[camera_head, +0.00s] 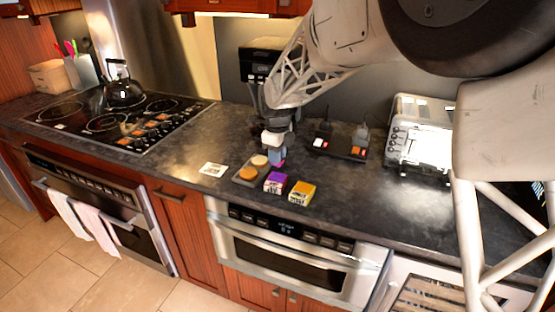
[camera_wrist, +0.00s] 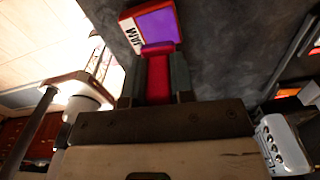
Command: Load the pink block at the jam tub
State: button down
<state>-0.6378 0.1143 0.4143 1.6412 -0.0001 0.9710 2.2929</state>
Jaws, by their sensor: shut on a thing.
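My gripper (camera_head: 276,158) is low over the dark counter, just behind the jam tub. It is shut on the pink block (camera_wrist: 158,78), which looks deep red-pink between the two dark fingers in the wrist view. The jam tub (camera_head: 276,183) has a purple top and a white label; it also shows in the wrist view (camera_wrist: 154,26) with the word JAM. The block's far end meets the tub's near edge in the wrist view; I cannot tell whether they touch. In the head view the block is mostly hidden by the fingers.
A yellow-topped tub (camera_head: 301,193) stands right of the jam tub. A white card (camera_head: 213,169) lies farther left. A black tray (camera_head: 342,150) with small blocks and a toaster (camera_head: 420,138) stand right. The counter's front edge is close.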

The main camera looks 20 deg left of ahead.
jog(key=shift+r, duration=0.9)
jog(key=shift+a+n, duration=0.1)
jog(key=shift+n, duration=0.2)
jog(key=a+r+n, duration=0.1)
jog(key=a+n, duration=0.2)
jog(key=n, duration=0.5)
jog(key=a+r+n, duration=0.1)
jog(key=a+n, duration=0.1)
jog(key=n, duration=0.7)
jog(key=w+a+r+n, duration=0.1)
jog(key=a+n, duration=0.2)
jog(key=n, duration=0.6)
jog(key=shift+a, duration=0.35)
